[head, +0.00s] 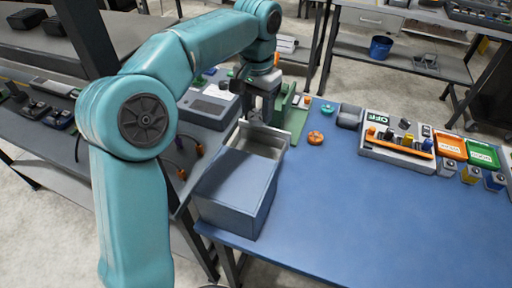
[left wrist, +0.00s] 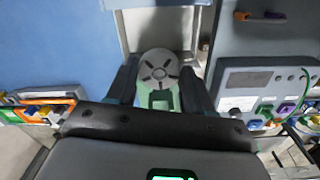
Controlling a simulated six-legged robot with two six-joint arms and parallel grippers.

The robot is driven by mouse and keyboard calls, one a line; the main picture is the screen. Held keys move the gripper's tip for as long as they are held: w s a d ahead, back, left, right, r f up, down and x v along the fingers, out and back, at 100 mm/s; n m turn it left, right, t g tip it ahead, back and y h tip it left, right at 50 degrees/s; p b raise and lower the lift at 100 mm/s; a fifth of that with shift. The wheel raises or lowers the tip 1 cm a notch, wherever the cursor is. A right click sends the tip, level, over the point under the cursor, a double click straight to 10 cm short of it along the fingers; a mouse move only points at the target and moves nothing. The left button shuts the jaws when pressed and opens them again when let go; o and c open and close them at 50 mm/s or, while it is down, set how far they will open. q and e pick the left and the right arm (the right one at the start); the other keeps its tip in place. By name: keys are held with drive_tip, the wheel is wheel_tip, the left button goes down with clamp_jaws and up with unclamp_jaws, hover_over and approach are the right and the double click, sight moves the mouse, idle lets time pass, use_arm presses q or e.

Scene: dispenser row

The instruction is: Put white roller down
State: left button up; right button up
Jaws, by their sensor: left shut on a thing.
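My left gripper (head: 262,108) is at the far end of the grey box, beside a green stand (head: 297,122). In the left wrist view its two dark fingers (left wrist: 158,88) are shut on a round pale grey-white piece with a spoked end face, which I take to be the white roller (left wrist: 158,66). Something green shows just below it between the fingers. In the head view the gripper hides the roller, so I cannot tell whether it touches anything beneath. My right gripper is not in view.
A grey box (head: 235,190) with an open light tray (head: 262,143) stands at the left edge of the blue table (head: 350,215). An orange disc (head: 315,138) and a teal disc (head: 327,109) lie nearby. A switch panel (head: 375,150) is farther right. The table's front is clear.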

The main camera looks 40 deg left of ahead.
use_arm(q)
wheel_tip(320, 180, down, 8)
drive_tip(key=f, duration=0.3)
drive_tip(key=shift+s+d+f, duration=0.2)
drive_tip(key=shift+s, duration=0.05)
drive_tip(key=shift+w+a+f, duration=0.15)
drive_tip(key=shift+w+f, duration=0.1)
drive_tip(key=shift+f, duration=0.05)
drive_tip(key=shift+s+r+b, duration=0.1)
drive_tip(key=shift+s+b, duration=0.15)
drive_tip(key=shift+b, duration=0.05)
drive_tip(key=o, duration=1)
drive_tip(key=shift+w+f, duration=0.2)
drive_tip(key=shift+f, duration=0.05)
drive_tip(key=shift+o, duration=0.2)
drive_tip(key=shift+s+r, duration=0.15)
drive_tip(key=shift+r, duration=0.05)
wheel_tip(320, 180, up, 12)
drive_tip(key=shift+f+p, duration=0.25)
drive_tip(key=shift+p, duration=0.3)
drive_tip(key=shift+r, duration=0.35)
